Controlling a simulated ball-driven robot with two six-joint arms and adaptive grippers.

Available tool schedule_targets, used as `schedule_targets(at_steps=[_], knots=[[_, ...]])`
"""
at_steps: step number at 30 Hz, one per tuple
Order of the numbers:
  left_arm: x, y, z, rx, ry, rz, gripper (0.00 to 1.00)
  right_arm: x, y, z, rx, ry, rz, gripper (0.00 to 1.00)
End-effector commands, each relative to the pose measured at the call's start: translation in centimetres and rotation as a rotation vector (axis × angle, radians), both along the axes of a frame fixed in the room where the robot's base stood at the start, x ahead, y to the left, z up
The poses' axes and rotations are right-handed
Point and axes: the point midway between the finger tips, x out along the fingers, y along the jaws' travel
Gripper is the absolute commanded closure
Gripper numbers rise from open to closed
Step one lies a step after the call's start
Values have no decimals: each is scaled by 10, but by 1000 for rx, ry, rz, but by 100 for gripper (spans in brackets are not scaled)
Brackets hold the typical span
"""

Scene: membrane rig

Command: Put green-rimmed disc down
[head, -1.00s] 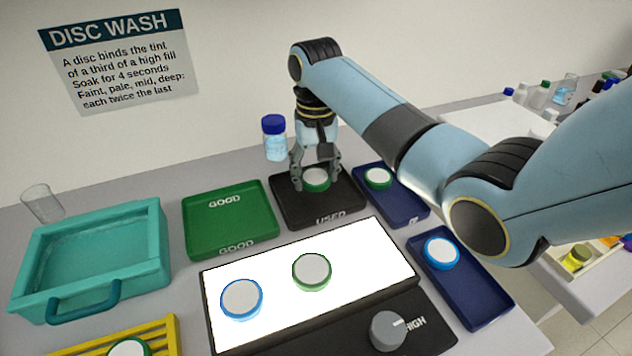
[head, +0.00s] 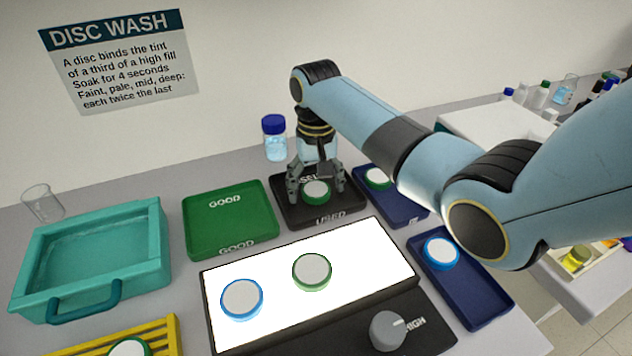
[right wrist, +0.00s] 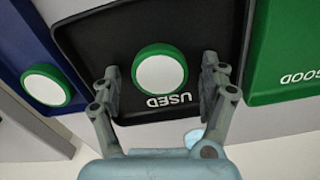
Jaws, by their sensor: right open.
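A green-rimmed disc (head: 316,191) with a white face lies in the black USED tray (head: 347,214). It also shows in the right wrist view (right wrist: 160,76), flat on the tray beside the USED lettering. My right gripper (head: 316,186) is open, with its fingers apart on either side of the disc. In the right wrist view the fingers (right wrist: 160,85) stand clear of the rim on both sides, with nothing held between them. My left gripper is not in view.
The green GOOD tray (head: 230,229) is left of the black tray, and a blue tray (head: 409,208) with another green-rimmed disc is right. The lit panel (head: 372,254) in front bears two discs. A blue-capped bottle (head: 275,138) stands behind.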

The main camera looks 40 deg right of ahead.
Motion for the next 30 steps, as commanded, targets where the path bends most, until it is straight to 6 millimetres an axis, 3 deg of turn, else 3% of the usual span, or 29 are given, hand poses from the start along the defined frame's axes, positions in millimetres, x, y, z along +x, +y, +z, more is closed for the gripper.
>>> schedule_targets(at_steps=[5, 19, 24, 30], knots=[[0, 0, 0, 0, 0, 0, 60, 1, 0, 13, 0, -3, 0, 22], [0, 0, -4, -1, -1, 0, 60, 1, 0, 108, 0, -4, 0, 22], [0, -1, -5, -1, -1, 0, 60, 0, 0, 121, 0, 0, 0, 22], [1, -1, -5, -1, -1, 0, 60, 0, 0, 123, 0, 0, 0, 22]])
